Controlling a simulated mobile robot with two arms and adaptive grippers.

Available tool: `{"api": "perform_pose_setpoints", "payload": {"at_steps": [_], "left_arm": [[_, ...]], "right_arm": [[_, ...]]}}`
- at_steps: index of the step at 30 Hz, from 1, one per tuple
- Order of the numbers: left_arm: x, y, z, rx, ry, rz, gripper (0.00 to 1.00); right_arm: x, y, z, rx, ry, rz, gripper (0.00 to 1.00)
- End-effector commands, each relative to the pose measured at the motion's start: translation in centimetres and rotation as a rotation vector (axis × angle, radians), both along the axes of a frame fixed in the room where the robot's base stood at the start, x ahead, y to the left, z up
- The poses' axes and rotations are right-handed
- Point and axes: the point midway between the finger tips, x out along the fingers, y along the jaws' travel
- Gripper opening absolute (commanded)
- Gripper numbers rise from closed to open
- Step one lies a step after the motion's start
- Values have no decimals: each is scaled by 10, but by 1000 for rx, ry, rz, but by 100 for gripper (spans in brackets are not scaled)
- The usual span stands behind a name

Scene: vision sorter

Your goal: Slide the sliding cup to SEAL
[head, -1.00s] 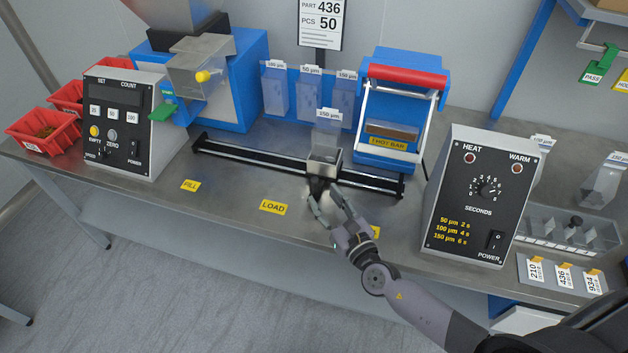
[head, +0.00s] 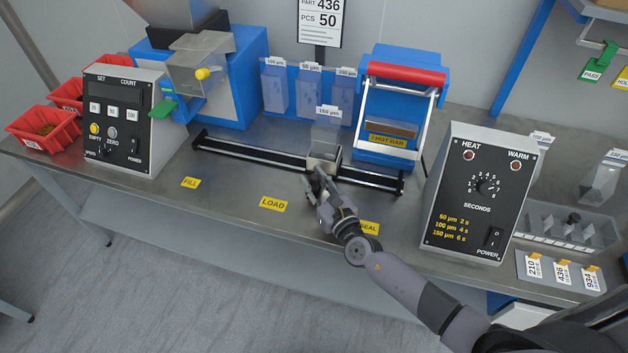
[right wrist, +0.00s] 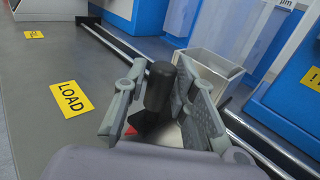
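The sliding cup (head: 324,158) is a small metal box on the black rail (head: 255,152), between the LOAD label (head: 273,203) and the SEAL label (head: 370,228) along the rail. A clear bag tagged 150 µm (head: 328,113) stands up out of it. The cup also shows in the right wrist view (right wrist: 208,75), with a black handle (right wrist: 160,88) in front. My right gripper (head: 315,178) is at the front of the cup, one finger on each side of the handle. Whether the fingers press on it is unclear. My left gripper is out of view.
The blue hot-bar sealer (head: 400,100) with a red handle stands behind the rail's right end. A HEAT control box (head: 476,190) stands right of my arm. The blue feeder (head: 235,85) is at the back left. The table front around LOAD is clear.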

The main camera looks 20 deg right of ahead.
Motion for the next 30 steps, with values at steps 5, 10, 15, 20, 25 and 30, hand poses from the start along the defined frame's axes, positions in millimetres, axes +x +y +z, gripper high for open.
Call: {"api": "perform_pose_setpoints", "payload": {"at_steps": [5, 10, 15, 20, 25, 30], "left_arm": [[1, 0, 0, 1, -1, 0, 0], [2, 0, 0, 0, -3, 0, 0], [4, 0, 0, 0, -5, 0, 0], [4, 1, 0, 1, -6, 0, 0], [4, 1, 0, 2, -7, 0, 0], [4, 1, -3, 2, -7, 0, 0]], "right_arm": [[0, 0, 0, 0, 0, 0, 11], [0, 0, 0, 0, 0, 0, 0], [0, 0, 0, 0, 0, 0, 0], [0, 0, 0, 0, 0, 0, 0], [0, 0, 0, 0, 0, 0, 0], [-5, -8, -2, 0, 1, -1, 0]]}}
